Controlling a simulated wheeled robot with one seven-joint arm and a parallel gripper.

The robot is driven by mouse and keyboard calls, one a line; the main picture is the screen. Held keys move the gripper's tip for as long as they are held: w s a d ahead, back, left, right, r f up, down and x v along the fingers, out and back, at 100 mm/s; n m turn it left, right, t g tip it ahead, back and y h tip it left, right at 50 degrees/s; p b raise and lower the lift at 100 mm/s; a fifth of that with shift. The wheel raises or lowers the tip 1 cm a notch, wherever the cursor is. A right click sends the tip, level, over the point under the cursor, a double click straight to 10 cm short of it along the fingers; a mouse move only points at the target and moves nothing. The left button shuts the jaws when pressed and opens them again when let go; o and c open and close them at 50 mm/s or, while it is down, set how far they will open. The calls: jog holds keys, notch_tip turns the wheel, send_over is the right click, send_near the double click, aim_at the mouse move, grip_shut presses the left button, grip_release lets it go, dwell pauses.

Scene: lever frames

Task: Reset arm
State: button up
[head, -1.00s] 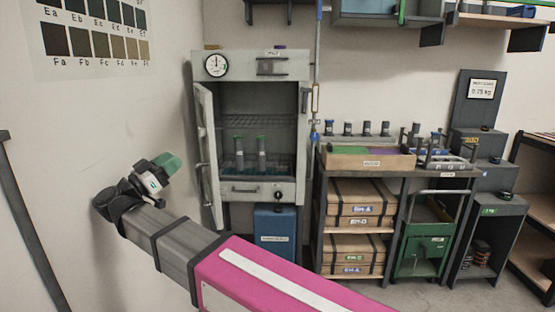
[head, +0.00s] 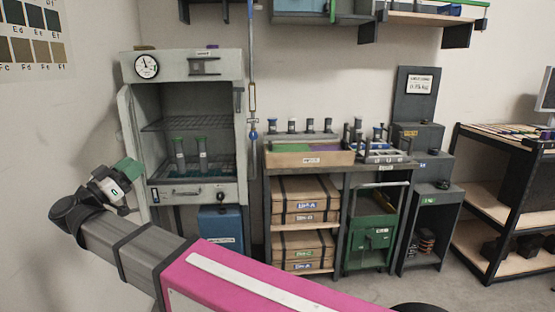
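My arm, grey and pink, reaches in from the bottom of the head view toward the left. My gripper (head: 128,172) is at its end, at the left, in front of the lower left part of an open grey cabinet. Green shows at its tip; I cannot tell whether this is a fingertip or a held thing, or whether the fingers are open. The cabinet (head: 185,70) has a dial on its top panel, and its door (head: 132,150) stands open to the left. Two green-capped tubes (head: 190,155) stand inside on the lower level.
A bench (head: 340,168) right of the cabinet bears a wooden tray (head: 310,158) and several dark-capped vials. Boxes (head: 303,200) fill its shelves, beside a green cart (head: 370,240). A blue box (head: 220,230) stands below the cabinet. A black shelf unit (head: 500,210) is at right. Some floor shows at lower right.

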jog(key=w+d+f+n+t+y, duration=0.3)
jog(key=w+n+y, duration=0.3)
jog(key=w+y, duration=0.3)
jog(key=w+d+f+n+t+y, duration=0.25)
jog(key=w+f+n+y, duration=0.35)
jog(key=w, duration=0.5)
jog(key=w+d+f+n+g+y, duration=0.3)
jog(key=w+d+f+g+y, duration=0.4)
jog(key=d+f, duration=0.6)
jog(key=d+f+m+g+h, duration=0.2)
jog(key=d+f+g+h, duration=0.45)
jog(key=d+f, duration=1)
jog(key=s+d+f+m+g+h, duration=0.1)
jog(key=s+d+f+m+g, duration=0.2)
jog(key=s+d, duration=0.4)
jog(key=s+d+f+m+g+h, duration=0.1)
jog(key=s+d+f+m+g, duration=0.2)
jog(key=d, duration=1.2)
jog(key=s+f+g, duration=0.2)
jog(key=s+g, duration=0.2)
jog(key=s, duration=0.1)
jog(key=shift+d+f+h, duration=0.3)
jog(key=shift+h, duration=0.05)
